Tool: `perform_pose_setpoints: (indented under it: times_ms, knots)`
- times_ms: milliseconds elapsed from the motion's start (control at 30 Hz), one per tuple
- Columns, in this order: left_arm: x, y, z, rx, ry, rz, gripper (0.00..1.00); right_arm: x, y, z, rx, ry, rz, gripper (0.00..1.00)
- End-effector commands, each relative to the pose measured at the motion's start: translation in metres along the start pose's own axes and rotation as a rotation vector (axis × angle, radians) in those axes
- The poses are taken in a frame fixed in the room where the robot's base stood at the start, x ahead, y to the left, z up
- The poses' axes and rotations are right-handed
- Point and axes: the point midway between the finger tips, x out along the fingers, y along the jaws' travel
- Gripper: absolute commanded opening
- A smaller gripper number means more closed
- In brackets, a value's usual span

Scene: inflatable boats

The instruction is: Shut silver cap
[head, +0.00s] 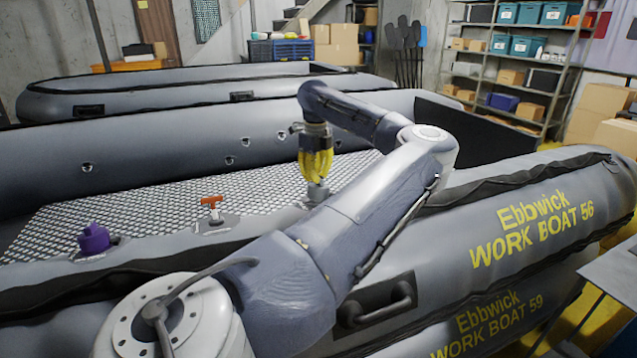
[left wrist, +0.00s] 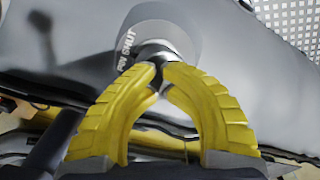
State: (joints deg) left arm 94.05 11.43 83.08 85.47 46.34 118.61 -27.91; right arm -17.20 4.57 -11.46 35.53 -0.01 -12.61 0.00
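The silver cap (head: 317,193) stands on the near tube of the front grey boat, below my left gripper (head: 317,176). In the left wrist view the silver cap (left wrist: 156,48) sits on a grey round base (left wrist: 168,22) lettered with "SHUT" and a partly hidden word. The yellow fingers of my left gripper (left wrist: 160,68) come together at the cap and look closed on its upper part. The fingertips hide some of the cap, and its exact turn is hard to tell. My right gripper is not in view.
An orange T-shaped cap (head: 212,204) and a purple cap (head: 93,238) stand to the left on the same tube. A black carry handle (head: 378,306) is on the tube's outer side. A metal table (head: 612,270) stands at the right edge.

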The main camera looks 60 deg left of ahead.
Motion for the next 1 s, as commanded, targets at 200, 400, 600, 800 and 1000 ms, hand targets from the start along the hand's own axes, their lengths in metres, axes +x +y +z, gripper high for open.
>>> perform_pose_setpoints:
  times_ms: [200, 400, 600, 800, 1000]
  knots:
    - [0.006, -0.003, -0.006, 0.004, 0.012, -0.001, 0.0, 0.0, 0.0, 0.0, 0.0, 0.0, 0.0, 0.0]
    - [-0.003, -0.004, -0.007, 0.006, 0.012, -0.003, 0.0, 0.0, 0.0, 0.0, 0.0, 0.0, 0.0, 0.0]
    - [-0.021, -0.003, -0.005, 0.004, 0.01, -0.003, 0.0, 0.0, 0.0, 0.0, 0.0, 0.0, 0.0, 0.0]
    - [-0.039, -0.002, -0.003, 0.002, 0.005, -0.002, 0.0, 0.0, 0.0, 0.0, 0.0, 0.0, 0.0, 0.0]
    - [-0.056, -0.001, -0.002, 0.002, 0.004, -0.001, 0.0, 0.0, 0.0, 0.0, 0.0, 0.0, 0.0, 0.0]
